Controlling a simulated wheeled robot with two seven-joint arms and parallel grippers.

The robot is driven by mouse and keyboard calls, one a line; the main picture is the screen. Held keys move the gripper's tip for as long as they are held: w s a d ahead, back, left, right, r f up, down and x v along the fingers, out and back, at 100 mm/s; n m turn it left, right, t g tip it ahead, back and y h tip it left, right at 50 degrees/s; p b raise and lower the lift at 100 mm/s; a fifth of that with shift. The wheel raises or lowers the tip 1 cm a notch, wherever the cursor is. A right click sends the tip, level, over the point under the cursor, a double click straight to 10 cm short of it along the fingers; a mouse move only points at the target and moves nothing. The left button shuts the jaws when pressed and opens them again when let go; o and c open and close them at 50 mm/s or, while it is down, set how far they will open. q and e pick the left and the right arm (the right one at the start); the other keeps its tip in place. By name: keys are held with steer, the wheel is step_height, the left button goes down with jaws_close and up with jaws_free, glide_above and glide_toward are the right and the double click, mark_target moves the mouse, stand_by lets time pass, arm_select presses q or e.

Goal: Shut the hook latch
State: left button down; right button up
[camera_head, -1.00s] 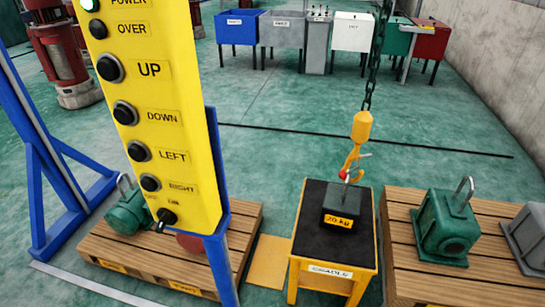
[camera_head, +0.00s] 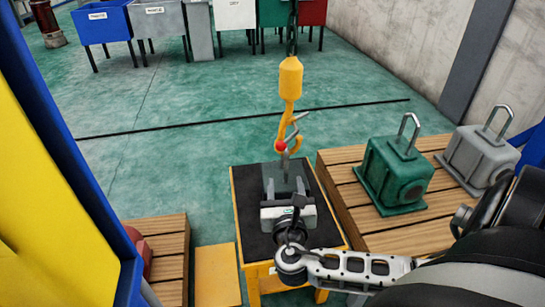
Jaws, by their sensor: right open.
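The yellow crane hook (camera_head: 289,95) hangs from a dark chain above the cradle table. A small silver latch piece (camera_head: 293,131) with a red ball (camera_head: 280,146) shows at its lower part. The latch piece sticks out to the upper right; I cannot tell its exact angle. The dark 20 kg weight (camera_head: 285,177) sits on the table under the hook, largely hidden by my right gripper (camera_head: 286,184). This gripper is open, its fingers pointing away from me, below and nearer than the latch in the picture. I see no contact with the latch. My left gripper is out of view.
The cradle table (camera_head: 242,213) has a black top and yellow frame. A pallet (camera_head: 338,180) on the right bears a green housing (camera_head: 396,170) and a grey housing (camera_head: 478,155). A yellow panel (camera_head: 45,190) and blue post block the left. Open floor lies behind the hook.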

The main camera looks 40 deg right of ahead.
mark_target(281, 150)
steer(key=b+x, duration=0.2)
steer(key=x, duration=1.4)
steer(key=shift+w+f, duration=0.1)
steer(key=shift+w, duration=0.1)
